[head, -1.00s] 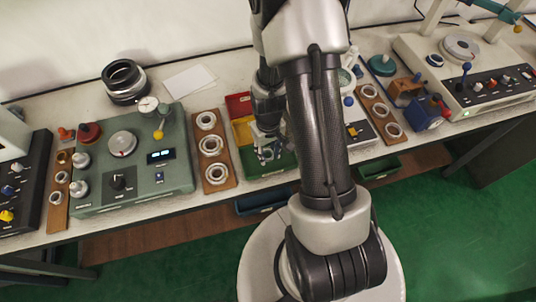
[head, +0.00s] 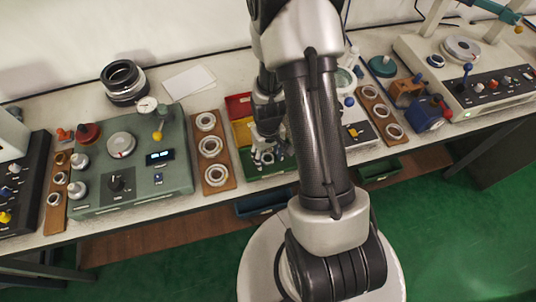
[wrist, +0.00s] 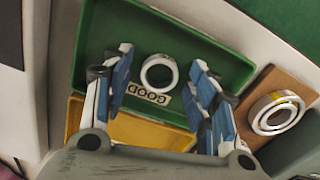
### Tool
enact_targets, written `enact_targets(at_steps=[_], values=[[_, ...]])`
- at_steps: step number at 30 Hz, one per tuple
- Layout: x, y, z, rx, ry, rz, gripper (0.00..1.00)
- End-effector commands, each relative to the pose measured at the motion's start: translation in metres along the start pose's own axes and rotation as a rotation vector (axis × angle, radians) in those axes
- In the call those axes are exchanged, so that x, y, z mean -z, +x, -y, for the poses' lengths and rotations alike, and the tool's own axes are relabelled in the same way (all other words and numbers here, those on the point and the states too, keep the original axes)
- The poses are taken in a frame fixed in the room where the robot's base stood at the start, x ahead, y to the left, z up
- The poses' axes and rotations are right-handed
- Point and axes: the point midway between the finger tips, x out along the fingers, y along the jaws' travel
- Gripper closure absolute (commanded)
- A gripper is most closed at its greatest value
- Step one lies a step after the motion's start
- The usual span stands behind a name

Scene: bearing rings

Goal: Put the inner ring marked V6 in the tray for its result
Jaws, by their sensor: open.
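A silver inner ring (wrist: 158,73) lies in the green tray (wrist: 232,62), beside a label reading GOOD (wrist: 148,93). No V6 mark is legible on the ring. My gripper (wrist: 160,62) is open, with its blue-padded fingers on either side of the ring and apart from it in the wrist view. In the head view my gripper (head: 264,154) is over the green tray (head: 263,177), and its fingers partly hide the inside.
A yellow tray (head: 241,132) and a red tray (head: 237,103) stand behind the green one. A wooden board (head: 217,186) with three rings stands to its left, beside a green gauge box (head: 140,190). A second ring board (head: 379,110) is right of my arm.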

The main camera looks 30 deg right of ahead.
Motion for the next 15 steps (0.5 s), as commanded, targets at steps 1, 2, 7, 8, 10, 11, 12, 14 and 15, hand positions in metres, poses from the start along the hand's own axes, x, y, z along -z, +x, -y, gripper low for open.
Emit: enact_targets(at_steps=[1,2,7,8,10,11,12,14,15], values=[[0.0,0.0,0.0,0.0,0.0,0.0,0.47],[0.0,0.0,0.0,0.0,0.0,0.0,0.47],[0.001,-0.011,0.0,-0.001,0.0,-0.003,0.47],[0.001,-0.015,0.0,-0.001,0.0,-0.004,0.47],[0.001,-0.029,0.0,-0.001,0.0,-0.004,0.47],[0.001,-0.036,0.0,-0.001,0.0,-0.005,0.47],[0.002,-0.045,0.0,-0.001,0.0,-0.005,0.47],[0.001,-0.059,0.0,-0.001,0.0,-0.005,0.47],[0.001,-0.068,0.0,-0.001,0.0,-0.005,0.47]])
